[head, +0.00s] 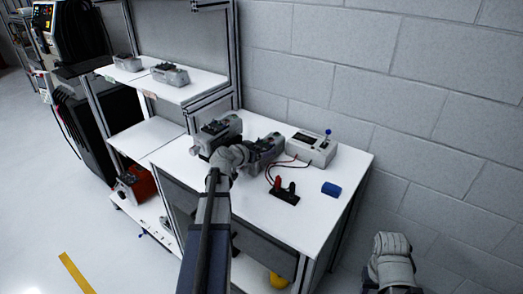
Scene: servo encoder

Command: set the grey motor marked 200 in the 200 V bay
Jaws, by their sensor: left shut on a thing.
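My left gripper (256,151) is over the white bench, shut on a grey motor (272,141) at its right side. The hold is partly hidden by my wrist and I cannot read any marking on the motor. Another grey motor with a dark top (217,129) sits just left and behind, on the bench. Two more grey motors, one at the left (129,62) and one at the right (170,74), sit on the upper white shelf (190,92), which has small labels on its front edge. My right arm shows at the lower right; its gripper is not visible.
A pale meter box (312,148) with a blue knob stands at the bench back, with leads to a dark red-and-black block (285,192). A blue piece (331,189) lies near the right edge. A red-orange box (136,185) is low left. The bench front (285,225) is clear.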

